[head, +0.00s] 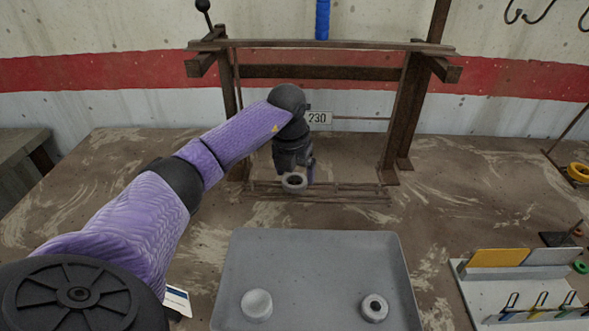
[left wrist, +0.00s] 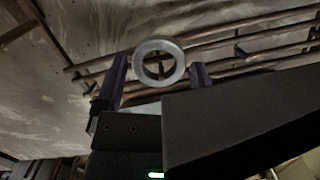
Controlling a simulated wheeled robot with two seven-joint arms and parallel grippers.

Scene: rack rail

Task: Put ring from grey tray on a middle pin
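My left gripper (head: 296,180) is near the rack (head: 392,120), just above its low rails (head: 345,190). Its fingers are closed on a grey metal ring (head: 294,184), which sits at the fingertips. The ring also shows in the left wrist view (left wrist: 143,62), between the two fingers (left wrist: 160,75), with the rails behind it. The grey tray (head: 320,250) lies in front on the table. I cannot make out a middle pin; the gripper covers part of the rack. My right gripper is out of view.
A brown stained table (head: 470,190) carries everything. At right stand a white holder (head: 490,310) with coloured cards and hooks, and a yellow ring (head: 578,172). The table between tray and holder is clear.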

